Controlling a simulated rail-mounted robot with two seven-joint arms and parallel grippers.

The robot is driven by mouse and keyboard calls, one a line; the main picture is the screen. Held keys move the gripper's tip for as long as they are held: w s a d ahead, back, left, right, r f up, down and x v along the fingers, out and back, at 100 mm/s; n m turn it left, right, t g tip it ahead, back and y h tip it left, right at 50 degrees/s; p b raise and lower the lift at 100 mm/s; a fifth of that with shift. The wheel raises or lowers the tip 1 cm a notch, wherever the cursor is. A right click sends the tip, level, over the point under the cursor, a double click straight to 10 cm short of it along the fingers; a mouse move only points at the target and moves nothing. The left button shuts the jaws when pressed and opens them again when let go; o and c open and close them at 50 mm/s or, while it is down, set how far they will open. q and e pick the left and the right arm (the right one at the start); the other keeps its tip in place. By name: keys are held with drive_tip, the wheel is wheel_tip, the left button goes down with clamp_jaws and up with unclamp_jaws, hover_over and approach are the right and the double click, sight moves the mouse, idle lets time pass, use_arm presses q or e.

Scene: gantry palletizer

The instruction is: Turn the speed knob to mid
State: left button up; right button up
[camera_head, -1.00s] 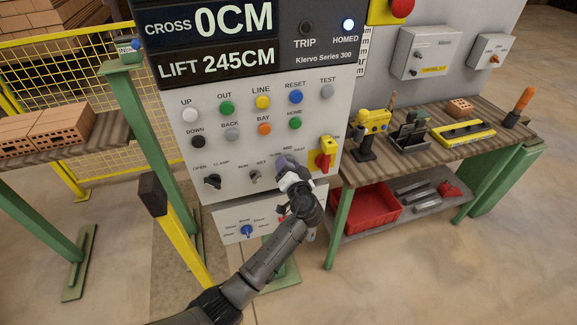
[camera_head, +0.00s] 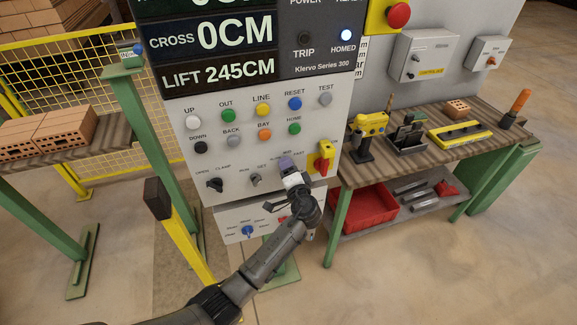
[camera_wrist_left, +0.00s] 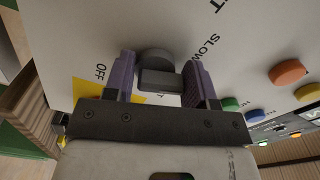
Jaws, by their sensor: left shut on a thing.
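The speed knob (camera_wrist_left: 160,80) is a dark grey rotary knob with a raised bar, on the pale control panel (camera_head: 207,148). In the left wrist view it sits between the two purple fingers of my left gripper (camera_wrist_left: 161,78), its bar running across from finger to finger. The word SLOW shows beside it in that view. In the head view my left gripper (camera_head: 287,165) is at the panel under the MID label and mostly hides the knob. The left gripper is shut on the knob. My right gripper is not in view.
A red switch on a yellow plate (camera_head: 323,160) is close right of my gripper. The set knob (camera_head: 256,181) and clamp knob (camera_head: 214,185) are to its left, with coloured buttons above. A yellow post (camera_head: 182,235) stands front left; a workbench (camera_head: 440,150) is right.

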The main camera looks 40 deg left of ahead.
use_arm(q)
drive_tip(key=shift+w+r+m+p, duration=0.1)
drive_tip(key=shift+r+m+p, duration=0.3)
drive_tip(key=shift+m, duration=0.35)
drive_tip(key=shift+r+m+p, duration=0.2)
drive_tip(key=shift+m+p, duration=0.3)
drive_tip(key=shift+m, duration=0.25)
drive_tip(key=o, duration=0.7)
drive_tip(key=shift+f, duration=0.15)
drive_tip(key=shift+c, duration=0.2)
drive_tip(key=shift+o, duration=1)
drive_tip(key=shift+f, duration=0.1)
drive_tip(key=shift+f, duration=0.1)
drive_tip(key=shift+d, duration=0.2)
drive_tip(key=b+v, duration=0.1)
drive_tip(key=v, duration=1.2)
drive_tip(key=shift+s+d, duration=0.2)
drive_tip(key=shift+s, duration=0.1)
